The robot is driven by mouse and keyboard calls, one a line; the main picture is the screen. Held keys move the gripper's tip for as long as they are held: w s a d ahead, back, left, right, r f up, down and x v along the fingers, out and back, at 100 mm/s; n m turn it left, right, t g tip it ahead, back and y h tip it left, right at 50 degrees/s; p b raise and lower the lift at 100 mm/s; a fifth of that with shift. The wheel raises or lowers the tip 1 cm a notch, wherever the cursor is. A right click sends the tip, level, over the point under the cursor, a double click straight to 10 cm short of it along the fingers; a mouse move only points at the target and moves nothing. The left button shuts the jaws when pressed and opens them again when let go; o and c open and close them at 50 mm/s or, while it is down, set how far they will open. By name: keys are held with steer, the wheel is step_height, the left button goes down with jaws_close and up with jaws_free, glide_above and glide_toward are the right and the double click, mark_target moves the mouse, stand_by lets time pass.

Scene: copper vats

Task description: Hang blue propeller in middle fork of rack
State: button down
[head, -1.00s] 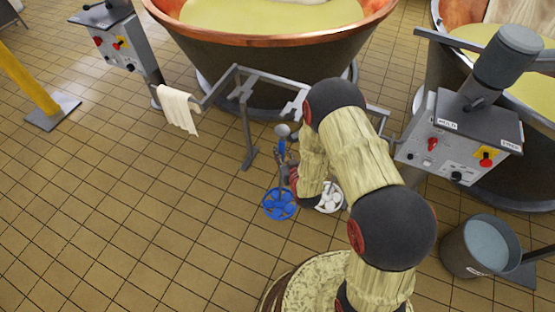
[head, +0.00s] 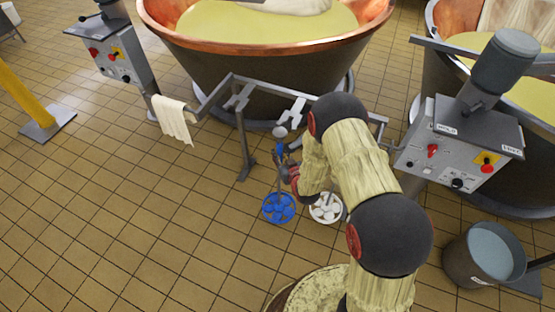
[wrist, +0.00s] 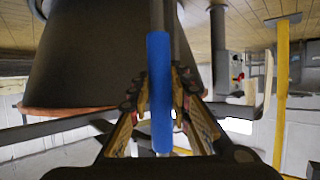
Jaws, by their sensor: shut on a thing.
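The blue propeller has a blue disc (head: 278,208) at the bottom, a thin upright shaft, a blue grip and a pale ball on top. My gripper (head: 286,163) is shut around its shaft area below the ball, and the propeller hangs near upright. In the wrist view the blue grip (wrist: 160,95) runs between both fingers (wrist: 160,85). The rack (head: 244,140) is a grey rail frame behind it. Its left fork (head: 238,95) is empty. Another fork (head: 293,110), just up and right of the ball, is partly behind my arm.
A white propeller disc (head: 325,207) is close right of the blue one; its upper part is hidden by my arm. A cloth (head: 173,119) hangs on the rack's left end. A copper vat (head: 260,65) stands behind. A bucket (head: 483,253) is at right. Left floor is clear.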

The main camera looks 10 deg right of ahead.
steer(key=w+d, duration=0.1)
steer(key=w, duration=0.1)
steer(key=w+d, duration=0.1)
steer(key=shift+w+d+f+b, duration=0.15)
steer(key=shift+w+d+b, duration=0.2)
steer(key=shift+s+a+r, duration=0.25)
steer(key=shift+s+a, duration=0.15)
steer(key=shift+s, duration=0.1)
stand_by(0.8)
steer(key=w+d+b, duration=0.3)
steer(key=w+d, duration=0.1)
steer(key=w, duration=0.2)
steer(key=shift+w+d, duration=0.3)
steer(key=shift+d, duration=0.1)
stand_by(4.7)
steer(key=shift+f, duration=0.2)
